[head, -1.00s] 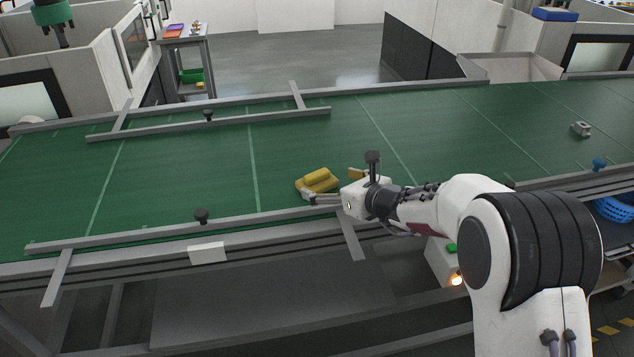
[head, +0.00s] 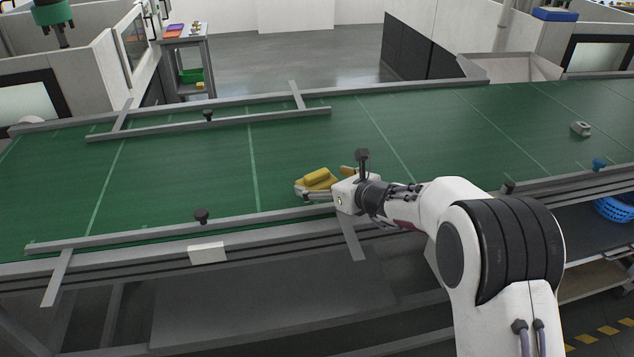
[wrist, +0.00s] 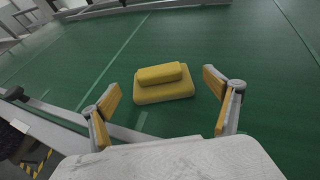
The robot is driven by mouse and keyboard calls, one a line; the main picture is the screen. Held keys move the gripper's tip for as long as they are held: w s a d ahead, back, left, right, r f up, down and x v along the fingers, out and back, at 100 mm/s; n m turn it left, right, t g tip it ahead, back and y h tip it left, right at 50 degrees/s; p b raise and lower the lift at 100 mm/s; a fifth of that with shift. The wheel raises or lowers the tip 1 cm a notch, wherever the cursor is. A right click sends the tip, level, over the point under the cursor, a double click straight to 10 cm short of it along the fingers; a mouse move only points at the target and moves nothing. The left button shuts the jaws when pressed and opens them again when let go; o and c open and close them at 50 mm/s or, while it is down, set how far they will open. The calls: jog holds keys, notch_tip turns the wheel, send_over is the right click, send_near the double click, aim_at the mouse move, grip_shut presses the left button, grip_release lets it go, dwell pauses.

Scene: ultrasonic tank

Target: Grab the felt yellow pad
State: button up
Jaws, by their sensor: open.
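The yellow pad (head: 319,179) lies on the green conveyor belt near its front rail. It has a wide base with a raised block on top. In the wrist view the pad (wrist: 163,85) lies ahead of my gripper (wrist: 168,98), roughly centred between the two fingers. My gripper (head: 326,184) is open and empty, low over the belt at the pad's near side. The fingers have yellow-orange inner faces and stand apart from the pad in the wrist view. In the head view my gripper covers part of the pad's near right side.
The green belt (head: 185,165) is clear around the pad. A small grey metal part (head: 580,129) sits far right on the belt. A blue basket (head: 613,209) is below at right.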

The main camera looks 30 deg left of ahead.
jog(key=shift+x, duration=1.4)
jog(key=c, duration=1.2)
